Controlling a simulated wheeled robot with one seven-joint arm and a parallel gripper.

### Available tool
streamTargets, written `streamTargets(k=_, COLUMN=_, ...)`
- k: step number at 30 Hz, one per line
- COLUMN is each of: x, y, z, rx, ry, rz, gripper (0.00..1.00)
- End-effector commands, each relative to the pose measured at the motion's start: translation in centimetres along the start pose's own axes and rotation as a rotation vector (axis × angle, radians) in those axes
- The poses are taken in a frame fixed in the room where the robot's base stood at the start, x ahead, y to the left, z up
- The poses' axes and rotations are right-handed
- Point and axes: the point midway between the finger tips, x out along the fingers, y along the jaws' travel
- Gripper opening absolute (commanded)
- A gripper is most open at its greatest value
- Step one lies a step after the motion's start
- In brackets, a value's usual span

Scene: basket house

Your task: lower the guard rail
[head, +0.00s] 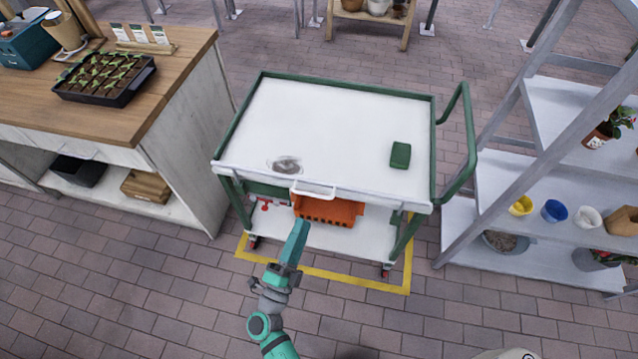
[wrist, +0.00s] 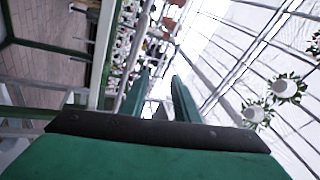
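A green-framed cart (head: 335,125) with a white top stands in the middle of the head view. A pale guard rail (head: 380,201) runs along its near edge, with a white handle (head: 314,188) near its middle. Whether the rail stands above the top is hard to tell. My gripper (head: 300,226) is in front of the cart, below the handle in the picture and apparently apart from it. In the wrist view its two teal fingers (wrist: 159,82) are apart with nothing between them. A pale bar (wrist: 103,45), possibly the rail, shows to their left.
A green block (head: 400,155) and a grey round item (head: 286,165) lie on the cart top. An orange crate (head: 328,210) sits on its lower shelf. A wooden bench (head: 150,95) stands left, a grey shelf rack (head: 510,180) right. The near brick floor is clear.

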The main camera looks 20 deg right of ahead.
Motion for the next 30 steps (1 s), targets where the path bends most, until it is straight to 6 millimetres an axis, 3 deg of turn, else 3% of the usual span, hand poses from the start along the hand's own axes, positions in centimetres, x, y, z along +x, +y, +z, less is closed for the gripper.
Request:
streamTargets(k=4, x=2.9, y=1.9, z=2.4, rx=0.12, ry=0.116, rz=0.076, gripper=0.28)
streamTargets(k=12, x=4.8, y=3.7, z=4.5, rx=0.216, ry=0.222, rz=0.162, gripper=0.28)
streamTargets(k=20, x=7.1, y=4.3, z=4.1, rx=0.223, ry=0.234, rz=0.17, gripper=0.28)
streamTargets(k=30, x=12.7, y=5.4, z=2.9, rx=0.222, ry=0.233, rz=0.168, gripper=0.28)
